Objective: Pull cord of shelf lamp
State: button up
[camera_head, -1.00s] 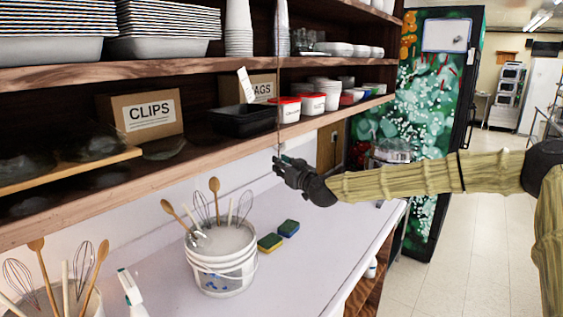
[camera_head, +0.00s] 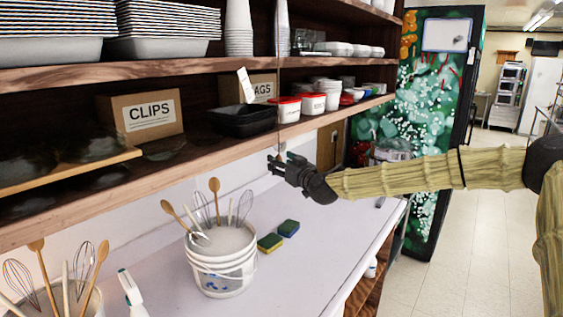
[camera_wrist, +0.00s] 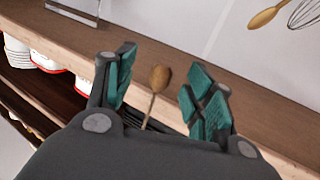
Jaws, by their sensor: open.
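The lamp cord (camera_head: 279,95) is a thin pale line hanging in front of the shelves. Its lower end meets my gripper (camera_head: 277,162) just below the lower shelf's front edge. In the wrist view, a small wooden knob on a thin stem (camera_wrist: 157,79), which looks like the cord's end, shows between the two green-padded fingers of my gripper (camera_wrist: 158,88). The fingers are apart and a gap shows on either side of the knob. Whether the knob lies level with the pads in depth is unclear. The lamp itself is not seen.
The lower shelf edge (camera_head: 215,160) runs close above my gripper. Red-lidded tubs (camera_head: 313,103) and a black tray (camera_head: 242,120) sit on the shelf. The counter's right part is clear.

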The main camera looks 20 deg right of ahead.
dwell(0.3)
jog(key=v, duration=0.8)
dwell(0.6)
jog(key=shift+r+p, duration=0.1)
jog(key=shift+p, duration=0.25)
